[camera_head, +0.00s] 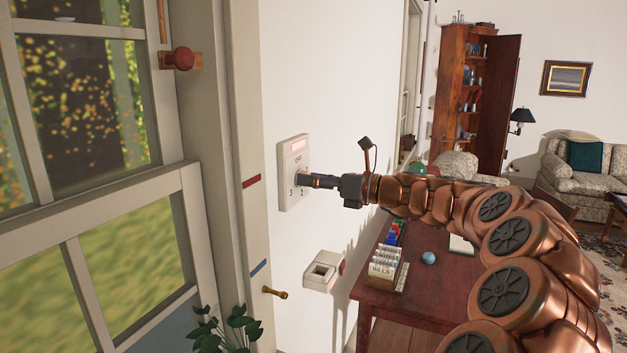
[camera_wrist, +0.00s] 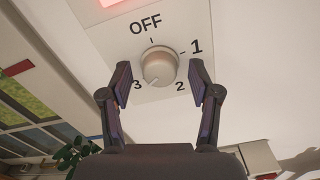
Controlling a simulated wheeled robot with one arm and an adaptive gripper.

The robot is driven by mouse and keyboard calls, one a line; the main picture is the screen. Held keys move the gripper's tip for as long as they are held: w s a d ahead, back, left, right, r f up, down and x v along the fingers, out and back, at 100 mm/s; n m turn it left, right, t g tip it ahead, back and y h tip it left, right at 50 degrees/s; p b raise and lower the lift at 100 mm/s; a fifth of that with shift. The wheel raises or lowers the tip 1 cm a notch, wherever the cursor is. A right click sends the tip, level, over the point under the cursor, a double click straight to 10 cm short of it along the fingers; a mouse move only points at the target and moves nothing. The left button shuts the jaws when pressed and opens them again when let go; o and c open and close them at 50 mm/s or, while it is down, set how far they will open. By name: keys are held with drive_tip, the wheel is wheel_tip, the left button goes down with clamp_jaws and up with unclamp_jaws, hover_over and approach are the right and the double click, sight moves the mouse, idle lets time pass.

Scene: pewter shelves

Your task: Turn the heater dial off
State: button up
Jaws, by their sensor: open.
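The heater panel (camera_head: 287,155) is a pale plate on the white wall, with a lit reddish window at its top. In the wrist view the round, pale heater dial (camera_wrist: 159,65) sits on it, with OFF above, 1 to the right, 2 at lower right and 3 at lower left. I cannot tell for sure which mark the dial points to. My gripper (camera_head: 308,181) reaches the lower part of the panel. In the wrist view my gripper (camera_wrist: 159,80) is open, one finger on each side of the dial, with visible gaps. In the head view the dial is hidden.
A white wall box (camera_head: 322,272) is mounted below the panel. A window frame (camera_head: 215,140) stands close on the left, with a plant (camera_head: 228,330) at the bottom. A reddish desk (camera_head: 425,300) with a card box (camera_head: 385,265) and a blue ball (camera_head: 428,258) lies below my arm.

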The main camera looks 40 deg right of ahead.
drive_tip(key=shift+c, duration=0.3)
drive_tip(key=c, duration=1.1)
